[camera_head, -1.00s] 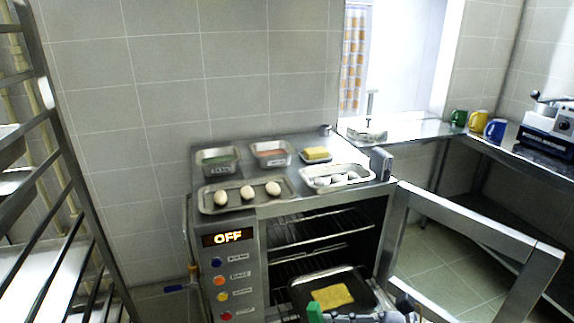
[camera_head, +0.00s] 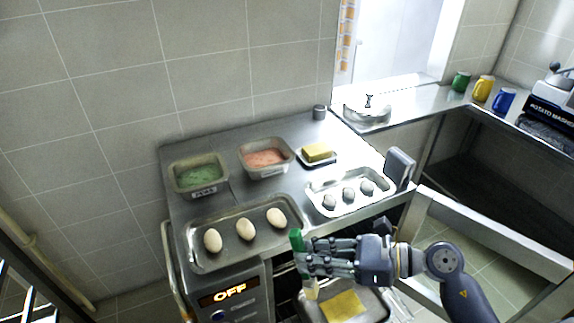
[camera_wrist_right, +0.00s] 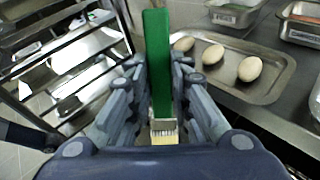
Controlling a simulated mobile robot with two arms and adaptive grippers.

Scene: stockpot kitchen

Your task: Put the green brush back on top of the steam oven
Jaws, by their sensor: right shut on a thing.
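The green brush (camera_head: 297,243) is in my right gripper (camera_head: 308,262), with its green handle pointing up and its pale bristles down. In the right wrist view the green brush (camera_wrist_right: 157,60) stands between the two fingers of my right gripper (camera_wrist_right: 160,100), which are shut on it. The steam oven's top (camera_head: 225,140) is a steel surface behind and left of the gripper. The gripper is in front of the oven's front edge, near its top. The oven door (camera_head: 500,235) stands open to the right.
The oven top holds a tray of eggs (camera_head: 196,262), a tray of grey lumps (camera_head: 318,206), a green-filled tub (camera_head: 176,188), a pink-filled tub (camera_head: 247,172) and a yellow block (camera_head: 316,152). A pan with a yellow slab (camera_head: 343,306) is inside the oven. The back left of the top is bare.

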